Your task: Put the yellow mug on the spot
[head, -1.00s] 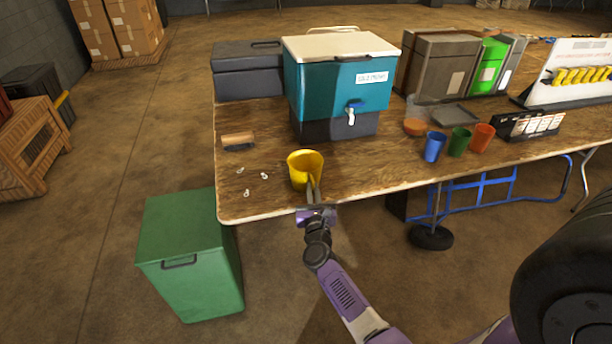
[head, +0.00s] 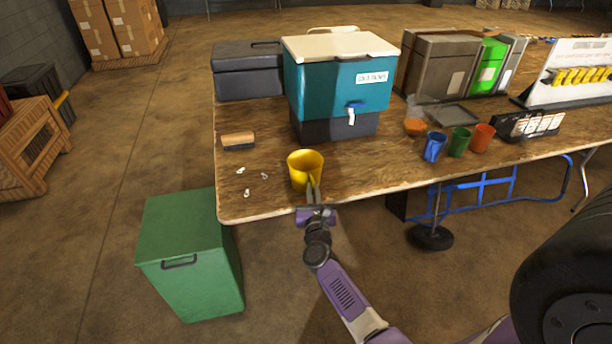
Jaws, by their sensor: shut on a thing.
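The yellow mug (head: 301,172) is upright at the front edge of the wooden table (head: 262,205), left of its middle. My gripper (head: 314,190) reaches up from the table's front edge and is shut on the near right side of the mug. I cannot tell whether the mug's base touches the table or hangs just above it. No marked spot can be made out on the visible table top; the mug and my gripper cover part of the wood.
A teal drink cooler (head: 340,85) with a tap stands behind the mug. A brush-like block (head: 238,141) and several small white scraps (head: 241,170) lie to the left. Blue (head: 434,147), green (head: 458,141) and orange (head: 482,137) cups stand right. A green bin (head: 190,255) is below left.

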